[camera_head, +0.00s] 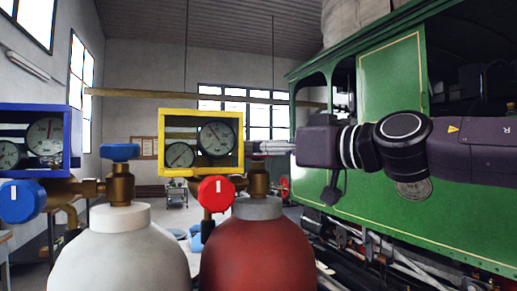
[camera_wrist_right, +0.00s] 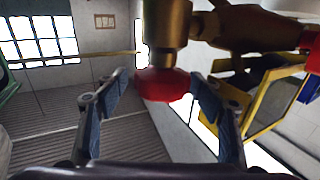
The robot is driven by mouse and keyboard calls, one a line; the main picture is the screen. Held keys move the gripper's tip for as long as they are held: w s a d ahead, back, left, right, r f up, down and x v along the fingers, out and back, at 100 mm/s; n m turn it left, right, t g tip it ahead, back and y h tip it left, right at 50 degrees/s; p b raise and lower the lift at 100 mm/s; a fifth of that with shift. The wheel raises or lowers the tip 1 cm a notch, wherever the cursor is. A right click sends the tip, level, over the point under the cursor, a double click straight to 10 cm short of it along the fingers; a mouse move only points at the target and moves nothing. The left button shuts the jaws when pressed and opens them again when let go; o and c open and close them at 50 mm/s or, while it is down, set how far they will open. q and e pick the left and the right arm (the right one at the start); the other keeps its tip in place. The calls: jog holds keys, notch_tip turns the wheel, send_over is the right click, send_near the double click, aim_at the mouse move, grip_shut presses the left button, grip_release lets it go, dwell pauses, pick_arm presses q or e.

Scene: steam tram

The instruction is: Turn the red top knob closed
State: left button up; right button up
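The red top knob (camera_wrist_right: 162,84) shows in the right wrist view on a brass valve stem (camera_wrist_right: 168,30). In the head view the knob is hidden behind my right gripper (camera_head: 264,147), above the brass valve (camera_head: 258,181) of the red cylinder (camera_head: 257,254). In the wrist view my right gripper (camera_wrist_right: 157,78) is open, with one finger on each side of the knob. A gap shows at the left finger; the right finger is very near the knob, and I cannot tell if it touches. My left gripper is not in view.
A red front knob (camera_head: 216,194) and a yellow-framed gauge box (camera_head: 201,115) are beside the valve. A white cylinder (camera_head: 118,252) with a blue top knob (camera_head: 119,152) stands to the left. The green tram (camera_head: 400,90) is at the right.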

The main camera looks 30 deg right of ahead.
jog(key=shift+s+a, duration=0.1)
jog(key=v, duration=0.8)
dwell(0.4)
